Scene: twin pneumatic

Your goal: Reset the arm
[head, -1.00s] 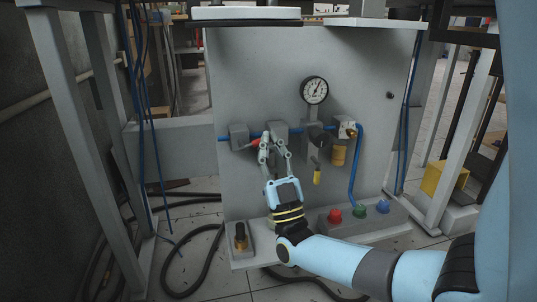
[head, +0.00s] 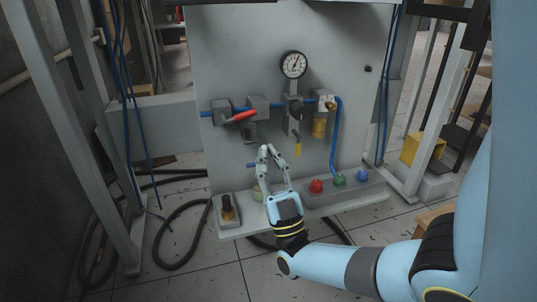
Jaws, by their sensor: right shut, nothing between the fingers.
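My right gripper (head: 266,151) is in front of the lower part of the grey panel (head: 222,60), below the pneumatic line. Its fingertips are close together with nothing between them. My right arm (head: 328,263) comes in from the lower right. A red lever handle (head: 241,116) lies almost level on the blue pipe line, above and to the left of the gripper and apart from it. My left gripper is not in the head view.
A pressure gauge (head: 293,65) sits high on the panel. A yellow-handled valve (head: 298,149) hangs right of the gripper. Red (head: 317,186), green (head: 340,179) and blue (head: 362,175) buttons sit on a low box. Black hoses (head: 160,262) lie on the floor. Grey frame posts stand at both sides.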

